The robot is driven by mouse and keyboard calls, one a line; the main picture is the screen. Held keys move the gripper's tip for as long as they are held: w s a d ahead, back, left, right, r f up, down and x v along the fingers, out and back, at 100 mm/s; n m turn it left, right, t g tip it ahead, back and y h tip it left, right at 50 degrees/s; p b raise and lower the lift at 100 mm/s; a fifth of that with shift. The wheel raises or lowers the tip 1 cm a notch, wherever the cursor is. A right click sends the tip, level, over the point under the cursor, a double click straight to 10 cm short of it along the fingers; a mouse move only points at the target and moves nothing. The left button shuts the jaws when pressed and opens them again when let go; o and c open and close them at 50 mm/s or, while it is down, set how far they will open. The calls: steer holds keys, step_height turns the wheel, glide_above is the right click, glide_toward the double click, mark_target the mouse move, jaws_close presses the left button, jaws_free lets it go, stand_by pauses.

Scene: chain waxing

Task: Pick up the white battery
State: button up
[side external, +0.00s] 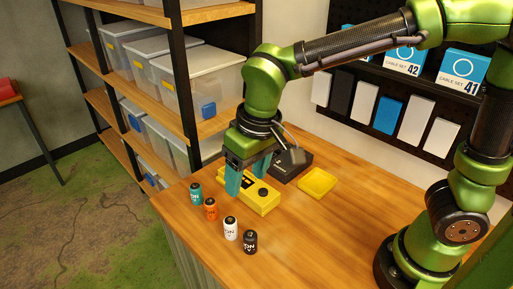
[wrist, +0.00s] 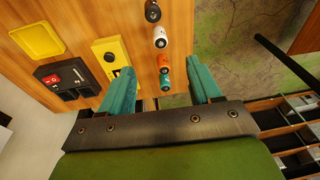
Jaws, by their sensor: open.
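The white battery (side external: 231,229) stands upright near the table's front edge, between the orange battery (side external: 211,209) and the black battery (side external: 250,242). In the wrist view the white battery (wrist: 160,37) is beyond the fingertips, towards the top. My gripper (side external: 248,184) has teal fingers, spread apart and empty, and is behind the battery row, by the yellow box. In the wrist view my gripper (wrist: 160,74) has the orange and teal batteries showing between its fingers. Nothing touches the white battery.
The teal battery (side external: 195,194) ends the row at the left. A yellow box (side external: 265,203) with a black knob stands right beside my gripper. A black device (side external: 292,164) and a yellow tray (side external: 317,183) lie behind. The table's front right (side external: 310,245) is clear.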

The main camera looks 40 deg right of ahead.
steer(key=w+a, duration=0.2)
steer(key=m+h, duration=0.1)
glide_above(230, 220)
steer(key=s, duration=0.1)
step_height(230, 220, down, 11)
steer(key=shift+s+a+r, duration=0.1)
steer(key=shift+a+r, duration=0.05)
steer(key=shift+w+d+f, duration=0.1)
steer(key=shift+w+f, duration=0.05)
steer(key=shift+f, duration=0.75)
steer(key=shift+w+d+f, duration=0.1)
steer(key=shift+w+f, duration=0.1)
steer(key=shift+f, duration=0.65)
steer(key=shift+w+f, duration=0.15)
steer(key=shift+f, duration=0.75)
steer(key=shift+c, duration=0.3)
steer(key=c, duration=1.1)
